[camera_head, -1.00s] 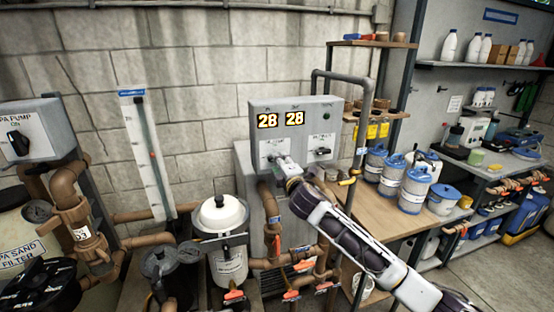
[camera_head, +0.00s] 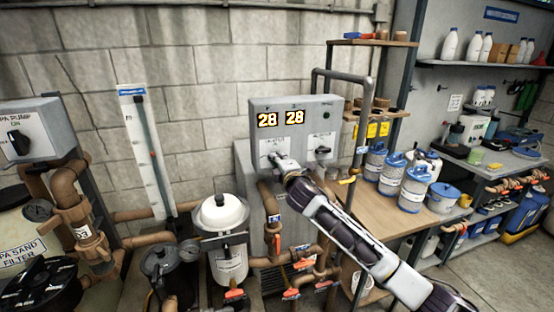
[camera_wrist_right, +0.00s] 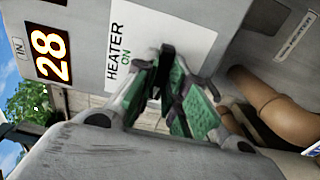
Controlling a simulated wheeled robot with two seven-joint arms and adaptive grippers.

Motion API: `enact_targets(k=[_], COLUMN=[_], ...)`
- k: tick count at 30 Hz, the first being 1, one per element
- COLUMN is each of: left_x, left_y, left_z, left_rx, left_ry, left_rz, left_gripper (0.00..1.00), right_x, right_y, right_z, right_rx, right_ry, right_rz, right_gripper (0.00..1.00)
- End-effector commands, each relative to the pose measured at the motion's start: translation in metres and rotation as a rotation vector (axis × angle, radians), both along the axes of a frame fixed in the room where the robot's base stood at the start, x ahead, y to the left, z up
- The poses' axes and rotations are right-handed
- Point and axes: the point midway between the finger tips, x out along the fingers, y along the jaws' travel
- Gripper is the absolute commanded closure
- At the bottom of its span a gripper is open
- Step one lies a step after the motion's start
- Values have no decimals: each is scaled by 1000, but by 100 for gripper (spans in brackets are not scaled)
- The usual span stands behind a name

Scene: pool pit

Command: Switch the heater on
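The heater switch is a dark knob (camera_wrist_right: 167,58) on a white plate (camera_wrist_right: 143,38) lettered HEATER ON, seen in the right wrist view. The plate is on the left of the grey control box (camera_head: 296,104) in the head view. My right gripper (camera_wrist_right: 168,76) is at this switch, its green-padded fingers close in on both sides of the knob. It appears shut on the knob; the exact contact is partly hidden. In the head view my right gripper (camera_head: 279,160) covers most of the switch. My left gripper is not in view.
A second black knob (camera_head: 322,149) is right of the heater switch. Two displays (camera_head: 281,119) read 28. Brown pipes (camera_head: 268,205) and a white-lidded vessel (camera_head: 221,213) stand below and left. A grey bent pipe (camera_head: 366,110) rises close to the box's right.

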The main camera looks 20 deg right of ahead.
Motion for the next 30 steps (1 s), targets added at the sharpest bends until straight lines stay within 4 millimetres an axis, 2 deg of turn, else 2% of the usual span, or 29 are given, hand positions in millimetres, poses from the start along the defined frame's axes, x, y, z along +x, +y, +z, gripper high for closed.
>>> enact_targets(k=[16,30], left_x=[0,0], left_y=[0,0], left_z=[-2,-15], left_rx=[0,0], left_ry=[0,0], left_rz=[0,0], left_gripper=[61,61], right_x=[0,0], right_y=[0,1], right_z=[-2,-2], right_rx=[37,459], right_ry=[3,18], right_rz=[0,0], right_gripper=[100,100])
